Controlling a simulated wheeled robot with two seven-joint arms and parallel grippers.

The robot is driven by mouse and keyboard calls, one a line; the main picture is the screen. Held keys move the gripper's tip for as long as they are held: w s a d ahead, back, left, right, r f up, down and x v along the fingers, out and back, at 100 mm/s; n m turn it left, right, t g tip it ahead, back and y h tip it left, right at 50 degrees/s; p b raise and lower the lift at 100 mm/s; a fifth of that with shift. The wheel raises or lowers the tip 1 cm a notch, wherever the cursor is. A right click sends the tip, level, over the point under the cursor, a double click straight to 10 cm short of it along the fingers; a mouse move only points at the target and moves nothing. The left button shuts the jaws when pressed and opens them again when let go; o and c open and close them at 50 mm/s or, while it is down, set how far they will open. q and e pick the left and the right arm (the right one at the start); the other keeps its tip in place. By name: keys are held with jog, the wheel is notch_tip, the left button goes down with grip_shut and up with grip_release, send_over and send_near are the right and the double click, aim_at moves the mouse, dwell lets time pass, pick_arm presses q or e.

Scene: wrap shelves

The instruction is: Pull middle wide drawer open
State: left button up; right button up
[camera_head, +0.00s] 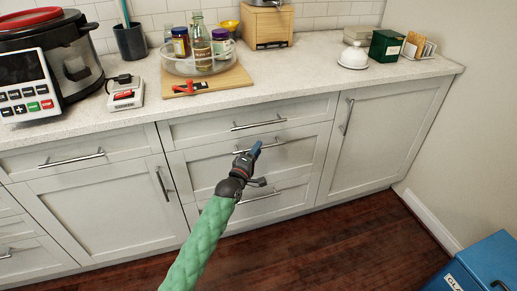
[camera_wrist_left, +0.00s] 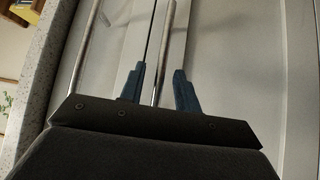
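The middle wide drawer (camera_head: 212,171) is a pale grey panel in the centre of the lower cabinets, and it looks shut. Its metal bar handle (camera_head: 278,141) is partly hidden by my left gripper (camera_head: 252,153), whose green-sleeved arm comes up from below. In the left wrist view the handle bar (camera_wrist_left: 165,50) runs between the two blue fingers of my left gripper (camera_wrist_left: 158,90). The fingers stand apart with a gap on each side of the bar, so the gripper is open around it. My right gripper is in neither view.
The top drawer's handle (camera_head: 258,125) is just above, and the lower drawer's handle (camera_head: 260,194) is below. Cabinet doors (camera_head: 105,205) flank the drawers. A blue box (camera_head: 485,265) stands at the bottom right. The dark wood floor (camera_head: 310,245) in front is clear.

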pick_arm(q)
jog(key=shift+x, duration=1)
grip_shut()
jog(key=shift+s+d, duration=0.1)
